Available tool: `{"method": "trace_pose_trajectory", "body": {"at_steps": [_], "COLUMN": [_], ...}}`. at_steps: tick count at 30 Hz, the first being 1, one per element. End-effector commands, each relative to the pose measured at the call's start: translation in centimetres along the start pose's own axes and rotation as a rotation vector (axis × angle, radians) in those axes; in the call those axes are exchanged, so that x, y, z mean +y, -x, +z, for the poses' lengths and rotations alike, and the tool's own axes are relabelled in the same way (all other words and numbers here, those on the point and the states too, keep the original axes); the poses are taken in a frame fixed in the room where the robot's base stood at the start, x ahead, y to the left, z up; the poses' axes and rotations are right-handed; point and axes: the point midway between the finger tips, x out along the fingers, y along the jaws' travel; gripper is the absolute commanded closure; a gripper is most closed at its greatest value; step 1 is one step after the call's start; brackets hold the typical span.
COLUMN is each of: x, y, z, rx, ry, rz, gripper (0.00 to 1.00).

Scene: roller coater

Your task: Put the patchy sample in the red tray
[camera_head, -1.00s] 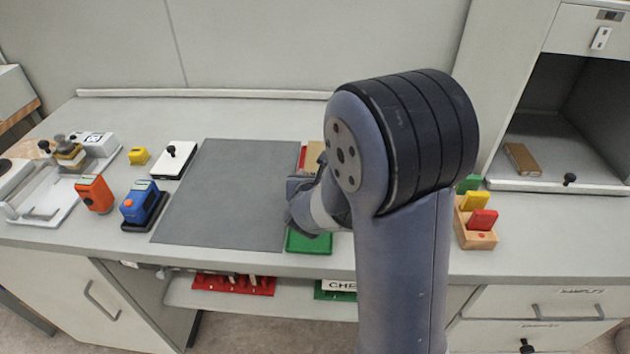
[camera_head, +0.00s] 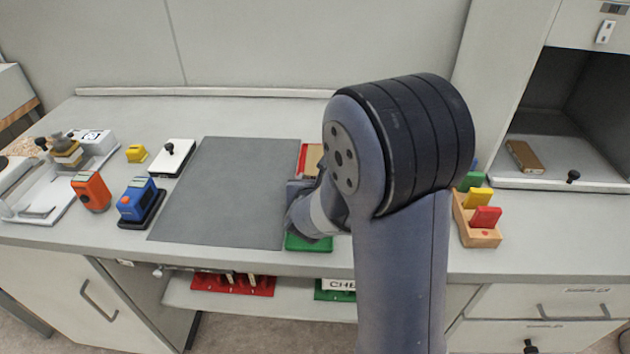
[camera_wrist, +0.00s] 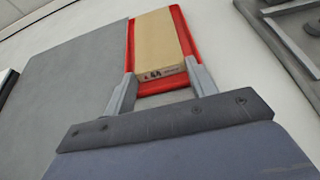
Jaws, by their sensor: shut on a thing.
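A tan sample block (camera_wrist: 160,45) with small dark print on its near end is between the two fingers of my gripper (camera_wrist: 160,82). My gripper is shut on it. No patches can be made out on its face. The red tray (camera_wrist: 185,35) shows as a rim around the block and as a bare strip at its near end. The block lies within the tray's outline; whether it touches the floor is unclear. In the head view the tray (camera_head: 302,158) and block (camera_head: 314,158) show left of my arm, which hides much of them.
A green tray (camera_head: 308,243) lies in front, partly under my wrist. A grey mat (camera_head: 225,190) is to the left, with blue (camera_head: 138,199) and orange (camera_head: 91,191) devices beyond it. A wooden holder (camera_head: 477,236) with coloured blocks stands to the right of my arm.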

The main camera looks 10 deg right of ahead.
Motion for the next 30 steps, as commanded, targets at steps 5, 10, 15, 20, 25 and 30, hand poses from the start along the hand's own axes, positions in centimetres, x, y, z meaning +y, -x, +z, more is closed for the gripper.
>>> {"method": "trace_pose_trajectory", "body": {"at_steps": [5, 10, 15, 20, 25, 30], "x": [0.0, 0.0, 0.0, 0.0, 0.1, 0.1], "y": [0.0, 0.0, 0.2, 0.7, 3.5, 6.7], "z": [0.1, 0.1, 0.5, 1.7, 1.4, 1.4], "rx": [0.000, 0.000, 0.000, -0.003, -0.007, -0.004], "ry": [0.000, 0.000, 0.000, 0.001, 0.000, -0.001], "rz": [0.000, 0.000, 0.000, 0.000, 0.004, 0.005], "gripper": [0.34, 0.24, 0.24, 0.24, 0.24, 0.24]}}
